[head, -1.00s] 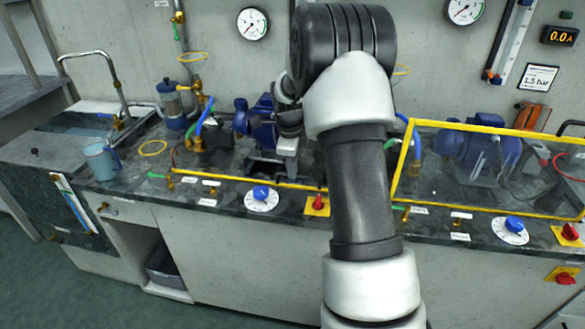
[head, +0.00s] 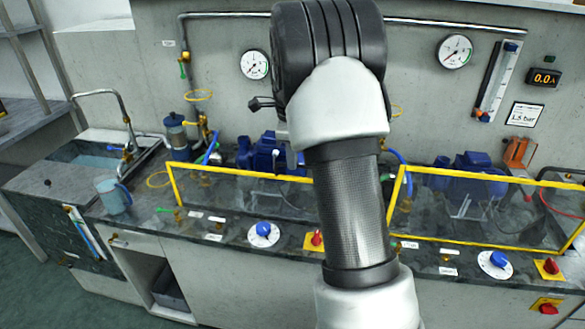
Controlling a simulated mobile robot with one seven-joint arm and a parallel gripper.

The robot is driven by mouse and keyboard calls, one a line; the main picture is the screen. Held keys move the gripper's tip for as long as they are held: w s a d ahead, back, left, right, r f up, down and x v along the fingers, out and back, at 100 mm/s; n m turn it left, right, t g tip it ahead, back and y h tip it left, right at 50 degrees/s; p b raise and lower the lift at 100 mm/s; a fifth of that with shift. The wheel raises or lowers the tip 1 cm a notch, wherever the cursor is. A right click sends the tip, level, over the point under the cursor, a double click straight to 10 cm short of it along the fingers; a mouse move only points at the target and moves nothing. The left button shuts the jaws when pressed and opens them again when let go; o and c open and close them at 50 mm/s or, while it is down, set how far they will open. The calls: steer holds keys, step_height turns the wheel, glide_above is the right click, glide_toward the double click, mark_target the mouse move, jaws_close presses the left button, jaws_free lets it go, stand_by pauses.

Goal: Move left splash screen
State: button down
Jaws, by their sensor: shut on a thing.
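The left splash screen (head: 243,176) is a clear panel in a yellow frame at the front of the counter, left of my arm. Its top bar and left post stand above the counter; its right end is behind my arm. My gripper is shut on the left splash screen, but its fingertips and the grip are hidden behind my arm. A dark part at my arm's end shows in front of the wall, above the screen. The right splash screen (head: 490,176), also yellow framed, stands upright right of my arm.
Blue pumps (head: 265,153) stand behind the screens. Blue knobs (head: 263,229) and red switches (head: 317,238) line the counter front. A blue jug (head: 112,197) stands near the sink (head: 85,158) at left. Gauges (head: 255,65) and a flow tube (head: 497,80) are on the wall.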

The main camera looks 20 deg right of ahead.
step_height(320, 180, up, 8)
steer(key=p, duration=0.4)
steer(key=shift+r, duration=0.25)
steer(key=shift+w, duration=0.1)
steer(key=c, duration=1.9)
jaws_free()
steer(key=shift+r, duration=0.15)
steer(key=shift+o, duration=0.3)
steer(key=s+a+r+p, duration=0.1)
steer(key=s+a+r, duration=0.1)
steer(key=r, duration=1.5)
steer(key=shift+s, duration=0.5)
steer(key=shift+f, duration=0.1)
